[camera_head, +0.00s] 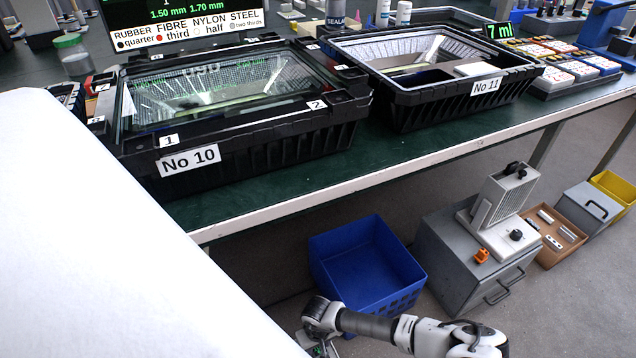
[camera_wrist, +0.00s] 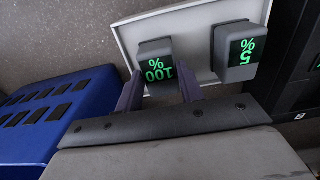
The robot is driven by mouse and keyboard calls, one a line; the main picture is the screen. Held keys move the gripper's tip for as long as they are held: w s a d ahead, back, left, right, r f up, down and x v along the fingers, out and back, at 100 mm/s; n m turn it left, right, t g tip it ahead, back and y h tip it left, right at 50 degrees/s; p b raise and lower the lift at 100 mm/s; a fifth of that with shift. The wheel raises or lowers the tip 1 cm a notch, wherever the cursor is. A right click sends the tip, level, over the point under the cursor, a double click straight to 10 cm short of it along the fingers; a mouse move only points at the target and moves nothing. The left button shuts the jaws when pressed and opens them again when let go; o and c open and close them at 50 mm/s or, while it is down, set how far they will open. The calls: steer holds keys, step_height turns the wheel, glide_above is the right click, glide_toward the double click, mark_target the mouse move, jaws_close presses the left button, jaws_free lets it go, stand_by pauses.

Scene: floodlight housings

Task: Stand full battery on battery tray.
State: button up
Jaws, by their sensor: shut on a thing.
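In the wrist view my gripper (camera_wrist: 158,82) is shut on the full battery (camera_wrist: 154,50), a grey block whose green display reads 100 %. One dark finger lies on each side of it. The battery tray (camera_wrist: 128,36) is a pale flat plate behind the battery. I cannot tell whether the held battery touches the plate. A second grey battery (camera_wrist: 238,50) reading 5 % stands on the plate, just right of the held one and apart from it. In the head view my gripper is low at the bottom edge, mostly cut off and hard to make out.
A blue crate (camera_head: 365,262) stands on the floor beside my arm; its slotted side (camera_wrist: 48,112) fills the left of the wrist view. A dark unit (camera_wrist: 285,75) is close on the right. A grey cabinet (camera_head: 462,262) and the green bench (camera_head: 395,155) with two floodlight housings lie beyond.

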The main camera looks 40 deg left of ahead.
steer(key=o, duration=1.2)
step_height(320, 180, up, 12)
steer(key=p, duration=0.3)
steer(key=shift+r, duration=0.15)
